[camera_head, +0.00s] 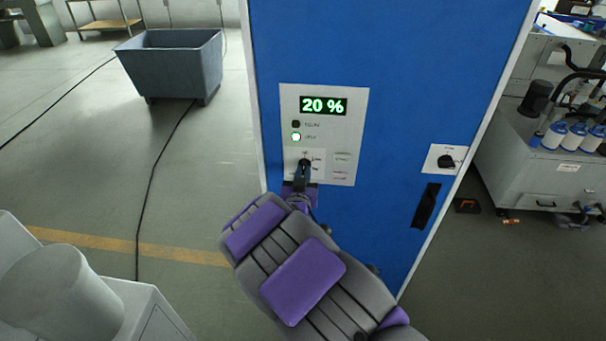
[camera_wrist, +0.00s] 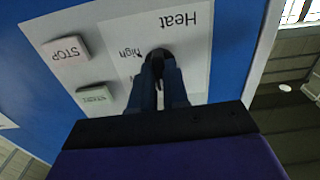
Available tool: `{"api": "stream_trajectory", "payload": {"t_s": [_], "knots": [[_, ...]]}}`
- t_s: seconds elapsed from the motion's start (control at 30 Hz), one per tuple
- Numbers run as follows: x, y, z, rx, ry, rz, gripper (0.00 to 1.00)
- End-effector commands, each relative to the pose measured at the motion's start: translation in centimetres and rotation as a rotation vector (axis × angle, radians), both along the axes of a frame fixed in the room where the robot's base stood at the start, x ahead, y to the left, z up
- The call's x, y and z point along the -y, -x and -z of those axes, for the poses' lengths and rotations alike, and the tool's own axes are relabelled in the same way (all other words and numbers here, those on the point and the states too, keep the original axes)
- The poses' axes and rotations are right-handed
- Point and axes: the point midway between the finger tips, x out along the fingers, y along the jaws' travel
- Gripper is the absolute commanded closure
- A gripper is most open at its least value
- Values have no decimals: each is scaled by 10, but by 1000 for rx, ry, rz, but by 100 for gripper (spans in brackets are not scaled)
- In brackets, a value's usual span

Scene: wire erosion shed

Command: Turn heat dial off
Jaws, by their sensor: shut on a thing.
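The heat dial (camera_wrist: 159,55) is a small black knob on a white plate labelled "Heat" (camera_wrist: 178,20), seen upside down in the wrist view, with "high" printed beside it. My gripper (camera_wrist: 160,72) has its two dark fingers shut on the dial, hiding most of it. In the head view my gripper (camera_head: 304,168) reaches the dial on the light grey control panel (camera_head: 350,120) of the blue cabinet (camera_head: 400,60). The display (camera_head: 323,106) above reads "20 %" in green. The dial's exact pointer direction is hidden.
STOP (camera_wrist: 65,49) and START (camera_wrist: 95,93) buttons sit beside the dial. A separate black switch (camera_head: 446,161) and a black handle (camera_head: 426,205) are to the right on the cabinet. A grey bin (camera_head: 172,62) stands back left. A cable crosses the open floor at left.

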Motion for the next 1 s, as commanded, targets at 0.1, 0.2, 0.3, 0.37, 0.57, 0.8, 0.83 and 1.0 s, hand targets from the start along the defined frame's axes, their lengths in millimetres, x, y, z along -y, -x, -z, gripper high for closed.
{"api": "stream_trajectory", "payload": {"t_s": [0.1,0.2,0.3,0.37,0.57,0.8,0.83,1.0], "knots": [[0,1,3,-7,4,-1,100],[0,0,3,-7,4,-1,100],[0,0,3,-7,4,-1,83],[0,0,3,-6,3,-1,77],[0,2,0,-1,1,-1,60],[2,2,-1,0,-2,-1,60],[2,3,-1,0,-2,-1,60],[0,18,-1,1,-1,-2,60]]}}
